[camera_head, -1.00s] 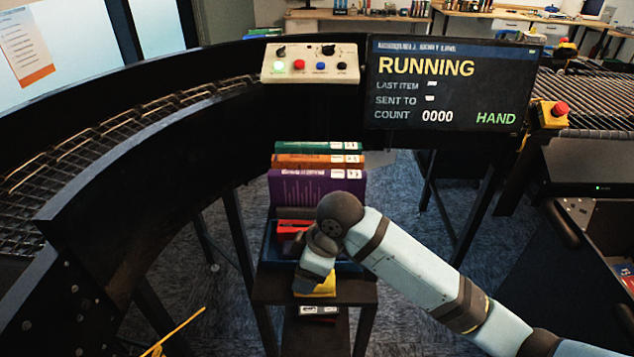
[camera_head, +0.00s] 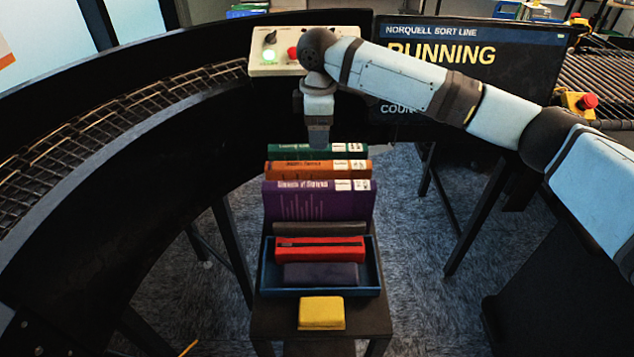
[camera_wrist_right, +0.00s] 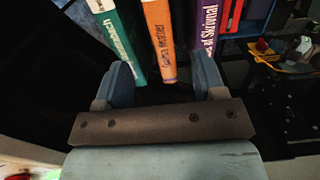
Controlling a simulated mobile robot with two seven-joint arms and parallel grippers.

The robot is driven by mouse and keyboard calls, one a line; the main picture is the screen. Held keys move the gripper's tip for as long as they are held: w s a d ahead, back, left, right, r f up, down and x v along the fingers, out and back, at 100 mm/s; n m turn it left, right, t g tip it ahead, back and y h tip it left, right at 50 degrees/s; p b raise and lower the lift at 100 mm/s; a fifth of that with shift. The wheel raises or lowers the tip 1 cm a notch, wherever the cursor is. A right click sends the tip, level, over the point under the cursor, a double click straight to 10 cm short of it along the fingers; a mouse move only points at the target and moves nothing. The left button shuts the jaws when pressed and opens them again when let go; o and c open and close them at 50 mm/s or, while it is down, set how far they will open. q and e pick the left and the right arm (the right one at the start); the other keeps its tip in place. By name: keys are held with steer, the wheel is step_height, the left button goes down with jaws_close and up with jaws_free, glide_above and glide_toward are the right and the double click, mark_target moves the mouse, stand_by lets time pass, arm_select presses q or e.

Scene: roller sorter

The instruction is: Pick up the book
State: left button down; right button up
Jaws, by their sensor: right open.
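Three books stand in a row on a dark stand: a green book (camera_head: 300,151), an orange book (camera_head: 290,168) and a purple book (camera_head: 315,203). My right gripper (camera_head: 319,140) points down at the back of the row, just above the green book. In the right wrist view my right gripper (camera_wrist_right: 164,76) is open and empty. The orange book (camera_wrist_right: 159,40) shows ahead between its fingers, the green book (camera_wrist_right: 122,38) by the left finger and the purple book (camera_wrist_right: 207,30) by the right. I cannot tell whether a finger touches a book. My left gripper is out of view.
A blue tray (camera_head: 264,278) holds a red case (camera_head: 320,250) and dark items. A yellow block (camera_head: 321,313) lies in front on the dark stand (camera_head: 270,318). A button panel (camera_head: 262,62) and screen (camera_head: 540,60) stand behind. A curved conveyor (camera_head: 110,125) runs along the left.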

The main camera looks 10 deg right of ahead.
mark_target(318, 163)
step_height(318, 163, down, 6)
steer(key=shift+w+r, duration=0.15)
steer(key=shift+r, duration=0.1)
steer(key=shift+f, duration=0.8)
step_height(318, 163, down, 4)
steer(key=shift+d+f+p, duration=0.1)
steer(key=shift+f+p, duration=0.15)
steer(key=shift+p, duration=0.3)
arm_select(q)
steer(key=shift+r, duration=0.45)
arm_select(e)
steer(key=shift+c, duration=0.2)
arm_select(q)
steer(key=shift+f, duration=0.2)
arm_select(e)
jaws_close()
steer(key=shift+r, duration=0.1)
